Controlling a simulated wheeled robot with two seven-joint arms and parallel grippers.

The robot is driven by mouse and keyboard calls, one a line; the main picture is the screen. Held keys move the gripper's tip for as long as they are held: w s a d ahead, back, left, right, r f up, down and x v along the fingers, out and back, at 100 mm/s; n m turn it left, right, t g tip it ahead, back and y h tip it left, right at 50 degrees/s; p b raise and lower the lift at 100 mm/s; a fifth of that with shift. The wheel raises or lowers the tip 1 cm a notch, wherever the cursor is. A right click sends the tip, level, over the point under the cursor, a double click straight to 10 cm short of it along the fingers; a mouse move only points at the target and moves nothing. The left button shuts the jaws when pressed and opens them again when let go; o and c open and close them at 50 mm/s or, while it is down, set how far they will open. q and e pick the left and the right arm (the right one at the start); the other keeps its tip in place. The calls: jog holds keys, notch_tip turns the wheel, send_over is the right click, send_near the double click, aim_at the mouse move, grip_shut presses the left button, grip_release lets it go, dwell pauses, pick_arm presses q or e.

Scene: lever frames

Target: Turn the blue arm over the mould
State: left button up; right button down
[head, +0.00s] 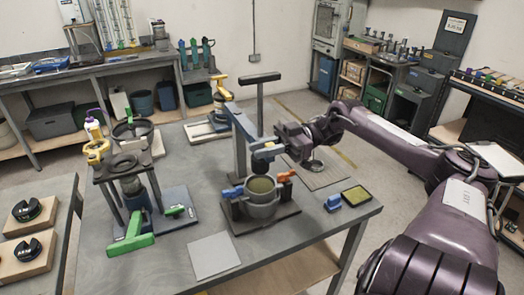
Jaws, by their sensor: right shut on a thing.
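The blue arm (243,124) is a blue-grey bar on an upright post at the middle of the table. Its near end slopes down toward the right, beside a round grey pot-like mould (262,210). The mould has an olive-coloured fill and stands on a dark base plate. My right gripper (267,150) comes in from the right and is shut at the near end of the blue arm, above the back of the mould. Its fingers partly hide that end. My left gripper is not in view.
A blue clip (232,192) and an orange clip (286,175) flank the mould. A green-handled stand (130,243) is at left; a bare grey plate (214,255) lies in front.

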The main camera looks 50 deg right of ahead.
dwell(0.3)
jog(key=c, duration=1.6)
grip_release()
jog(key=shift+d, duration=0.2)
jog(key=shift+s+d, duration=0.1)
jog(key=shift+d, duration=0.05)
jog(key=shift+s+d+f, duration=0.1)
jog(key=shift+d+f, duration=0.05)
jog(key=shift+d, duration=0.15)
jog(key=b+v, duration=0.2)
jog(key=v, duration=0.5)
